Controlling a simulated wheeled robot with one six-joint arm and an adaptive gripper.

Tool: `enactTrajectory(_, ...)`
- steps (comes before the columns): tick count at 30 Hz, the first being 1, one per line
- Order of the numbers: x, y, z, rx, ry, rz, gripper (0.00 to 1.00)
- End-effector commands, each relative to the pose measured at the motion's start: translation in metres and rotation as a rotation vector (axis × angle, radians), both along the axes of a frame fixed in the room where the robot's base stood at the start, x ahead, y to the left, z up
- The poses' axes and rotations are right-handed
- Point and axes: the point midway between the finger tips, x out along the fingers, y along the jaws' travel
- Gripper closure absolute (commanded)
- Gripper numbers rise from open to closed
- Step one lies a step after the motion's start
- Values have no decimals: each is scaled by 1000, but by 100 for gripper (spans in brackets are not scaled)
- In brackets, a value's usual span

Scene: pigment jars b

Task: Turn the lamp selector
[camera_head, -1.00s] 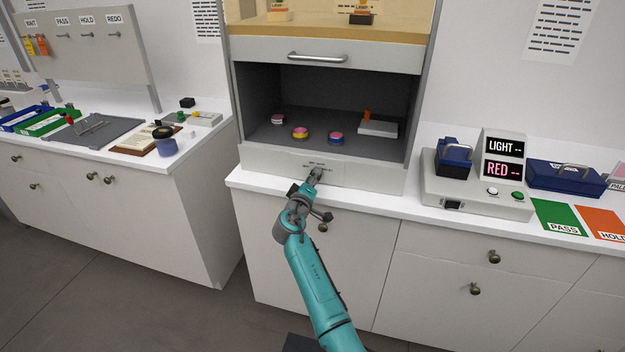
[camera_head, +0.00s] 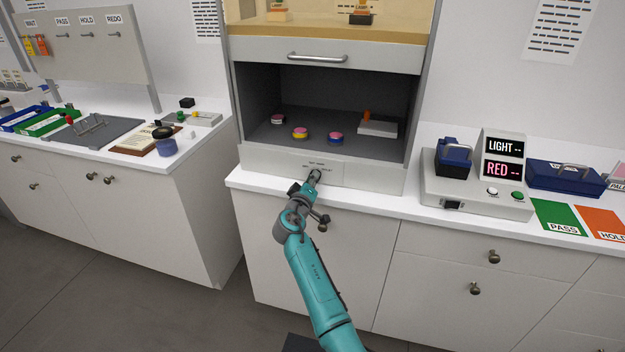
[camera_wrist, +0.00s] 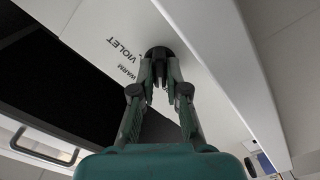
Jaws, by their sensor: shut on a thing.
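The lamp selector is a dark round knob (camera_wrist: 159,53) on the pale front panel (camera_head: 270,163) below the open booth. The labels WARM and VIOLET are printed beside it in the wrist view. My gripper (camera_wrist: 160,76) has its fingers closed on the knob. In the head view my gripper (camera_head: 314,177) is at the panel and covers most of the knob. The small panel lettering is too small to read there. The knob's pointing direction is hidden by the fingers.
The booth holds several coloured jars, including a yellow-and-pink one (camera_head: 300,133) and a blue-and-pink one (camera_head: 336,138), and a white block (camera_head: 378,128). A raised sash with a handle (camera_head: 317,57) is above. A device showing LIGHT and RED (camera_head: 503,158) stands right.

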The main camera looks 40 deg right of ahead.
Motion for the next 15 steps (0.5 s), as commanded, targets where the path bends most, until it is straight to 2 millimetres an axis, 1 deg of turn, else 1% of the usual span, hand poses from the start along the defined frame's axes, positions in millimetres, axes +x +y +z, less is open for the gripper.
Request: enactTrajectory(15, -1, 0, 1, 241, -308, 1, 100)
